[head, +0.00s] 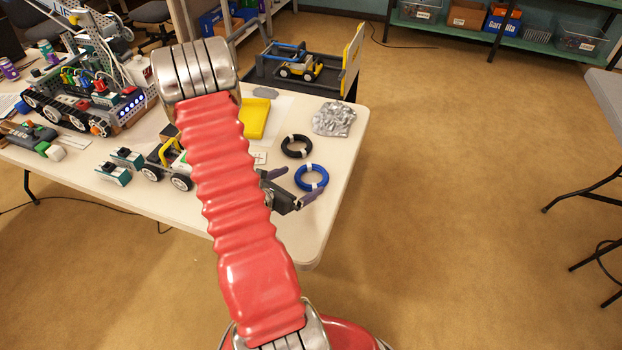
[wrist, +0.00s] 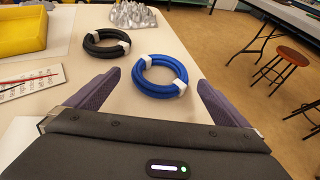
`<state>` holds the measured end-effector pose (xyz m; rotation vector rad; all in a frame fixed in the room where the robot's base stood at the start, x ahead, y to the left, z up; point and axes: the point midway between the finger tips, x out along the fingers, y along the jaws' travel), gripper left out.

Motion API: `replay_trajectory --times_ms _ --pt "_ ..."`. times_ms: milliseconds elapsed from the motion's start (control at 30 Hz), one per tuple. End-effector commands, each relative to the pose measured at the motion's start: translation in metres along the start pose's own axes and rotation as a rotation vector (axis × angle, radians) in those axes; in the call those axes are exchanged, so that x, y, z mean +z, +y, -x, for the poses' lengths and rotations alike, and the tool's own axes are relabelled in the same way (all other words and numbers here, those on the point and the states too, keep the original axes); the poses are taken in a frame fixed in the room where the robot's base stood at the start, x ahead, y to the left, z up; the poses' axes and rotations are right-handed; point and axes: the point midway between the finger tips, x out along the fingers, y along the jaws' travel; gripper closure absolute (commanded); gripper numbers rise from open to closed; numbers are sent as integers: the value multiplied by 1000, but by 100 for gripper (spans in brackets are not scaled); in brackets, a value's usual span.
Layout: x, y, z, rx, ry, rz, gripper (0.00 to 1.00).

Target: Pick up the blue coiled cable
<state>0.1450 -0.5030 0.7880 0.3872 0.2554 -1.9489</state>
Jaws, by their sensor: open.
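The blue coiled cable (head: 325,178) lies flat on the table near its right edge, a ring with white ties. It also shows in the wrist view (wrist: 161,91), just beyond and between my two fingertips. My gripper (head: 296,188) is open and empty, close to the cable on its left side in the head view. In the wrist view its purple fingers (wrist: 158,80) are spread wide on either side of the cable, apart from it. My red arm hides part of the gripper and table in the head view.
A black coiled cable (head: 285,147) and a crumpled silver object (head: 334,132) lie behind the blue one. A yellow tray (head: 254,119) and a small wheeled robot (head: 166,170) stand to the left. The table (head: 318,226) ends just right of the blue cable.

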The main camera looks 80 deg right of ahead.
Motion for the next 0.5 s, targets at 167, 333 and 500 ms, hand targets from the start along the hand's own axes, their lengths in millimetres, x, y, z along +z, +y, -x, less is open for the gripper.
replay_trajectory --times_ms 167,333,500 --pt "-3 -3 -24 -4 0 -1 0" --pt "-2 -2 -39 -2 0 -1 0" --pt "-2 -1 -40 0 0 -1 0"
